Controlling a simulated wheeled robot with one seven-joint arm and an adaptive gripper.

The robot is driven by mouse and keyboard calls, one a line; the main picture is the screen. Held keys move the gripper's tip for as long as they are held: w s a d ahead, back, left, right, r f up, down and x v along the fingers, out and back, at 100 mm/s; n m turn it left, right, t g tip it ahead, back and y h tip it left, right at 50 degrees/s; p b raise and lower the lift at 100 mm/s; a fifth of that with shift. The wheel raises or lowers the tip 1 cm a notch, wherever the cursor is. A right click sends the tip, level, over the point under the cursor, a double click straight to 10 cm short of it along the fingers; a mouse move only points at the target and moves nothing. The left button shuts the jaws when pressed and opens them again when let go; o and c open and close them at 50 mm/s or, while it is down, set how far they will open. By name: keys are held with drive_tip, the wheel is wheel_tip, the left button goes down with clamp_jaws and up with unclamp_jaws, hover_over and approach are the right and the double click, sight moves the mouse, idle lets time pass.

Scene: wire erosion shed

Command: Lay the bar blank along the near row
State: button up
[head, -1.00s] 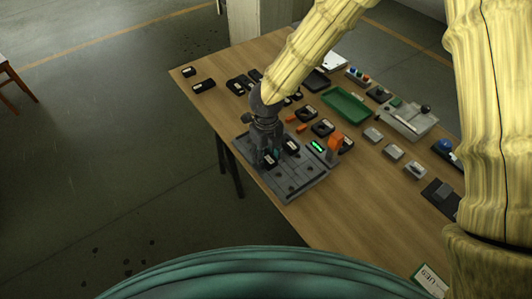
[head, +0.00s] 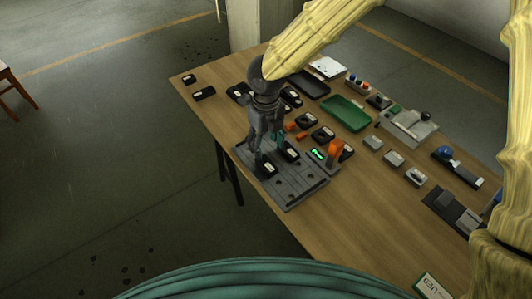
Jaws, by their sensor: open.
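The grey grooved fixture plate (head: 290,192) lies at the near left edge of the table. Two black blocks with white labels sit at its far side: one at the left (head: 266,171), one at the right (head: 291,155). I cannot tell for sure which piece is the bar blank, or whether one of these blocks is it. My gripper (head: 269,151) points down over the plate's far left part with its fingers spread. The fingertips are close to the two blocks; touching or apart is unclear. The gripper hides part of the plate's far edge.
Several more black labelled blocks (head: 204,93) lie across the wooden table (head: 335,228). An orange upright piece (head: 335,149) stands beside the plate. A green tray (head: 346,113) and grey blocks (head: 394,158) are to the right.

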drive_tip(key=shift+r, duration=1.9)
